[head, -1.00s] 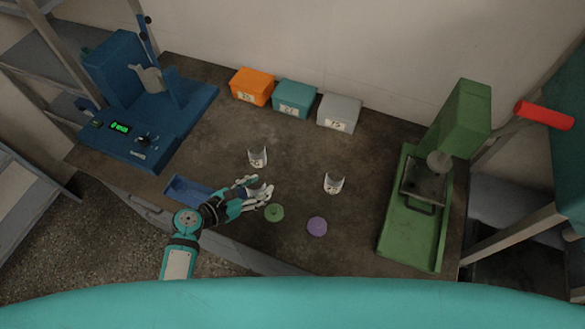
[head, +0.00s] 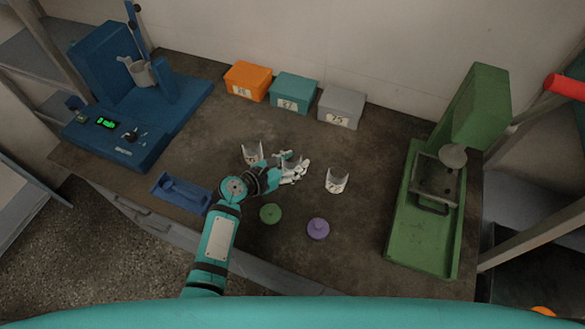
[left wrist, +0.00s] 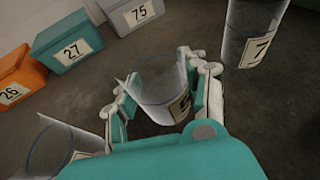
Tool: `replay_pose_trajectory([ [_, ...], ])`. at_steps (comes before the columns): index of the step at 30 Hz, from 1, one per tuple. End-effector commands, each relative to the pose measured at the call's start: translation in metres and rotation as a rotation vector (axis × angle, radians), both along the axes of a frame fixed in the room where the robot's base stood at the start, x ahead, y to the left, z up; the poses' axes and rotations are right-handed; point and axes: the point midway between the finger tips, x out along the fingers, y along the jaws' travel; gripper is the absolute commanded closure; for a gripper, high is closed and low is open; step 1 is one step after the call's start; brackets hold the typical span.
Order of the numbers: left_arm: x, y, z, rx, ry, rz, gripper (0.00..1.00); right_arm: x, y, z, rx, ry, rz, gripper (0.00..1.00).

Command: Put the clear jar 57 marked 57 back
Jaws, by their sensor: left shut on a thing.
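My left gripper (head: 293,166) is shut on a clear jar (head: 289,161), between two other clear jars. In the left wrist view the gripper (left wrist: 163,78) has its fingers on both sides of the held jar (left wrist: 155,90). Its label (left wrist: 180,106) shows a 5; the rest is hidden by a finger. I cannot tell whether the jar touches the table. One clear jar (head: 252,153) stands left of it, also in the wrist view (left wrist: 50,150). Another (head: 336,181) stands to the right, its label (left wrist: 257,48) starting with 7. My right gripper is not in view.
Orange box 26 (head: 247,80), teal box 27 (head: 293,93) and grey box 75 (head: 341,107) line the wall. A green lid (head: 270,213), a purple lid (head: 318,228) and a blue tray (head: 181,193) lie in front. A blue machine (head: 110,138) and a green press (head: 424,240) flank the table.

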Motion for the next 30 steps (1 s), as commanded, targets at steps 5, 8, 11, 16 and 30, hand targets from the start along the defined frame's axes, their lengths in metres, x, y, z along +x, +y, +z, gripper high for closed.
replay_pose_trajectory([
  [5, 0.000, 0.000, -0.006, -0.001, -0.001, 0.000, 0.99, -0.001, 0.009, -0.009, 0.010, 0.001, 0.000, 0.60],
  [8, 0.000, 0.000, -0.005, -0.001, -0.001, 0.000, 0.99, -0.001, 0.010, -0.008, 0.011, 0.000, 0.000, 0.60],
  [11, 0.000, 0.000, -0.007, -0.001, -0.001, 0.000, 0.99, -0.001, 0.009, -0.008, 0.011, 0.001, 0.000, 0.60],
  [16, 0.000, 0.000, -0.009, -0.001, -0.001, 0.000, 0.47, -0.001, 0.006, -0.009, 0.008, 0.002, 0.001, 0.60],
  [30, -0.001, 0.002, -0.004, 0.000, -0.001, 0.001, 0.33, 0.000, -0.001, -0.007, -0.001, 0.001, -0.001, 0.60],
])
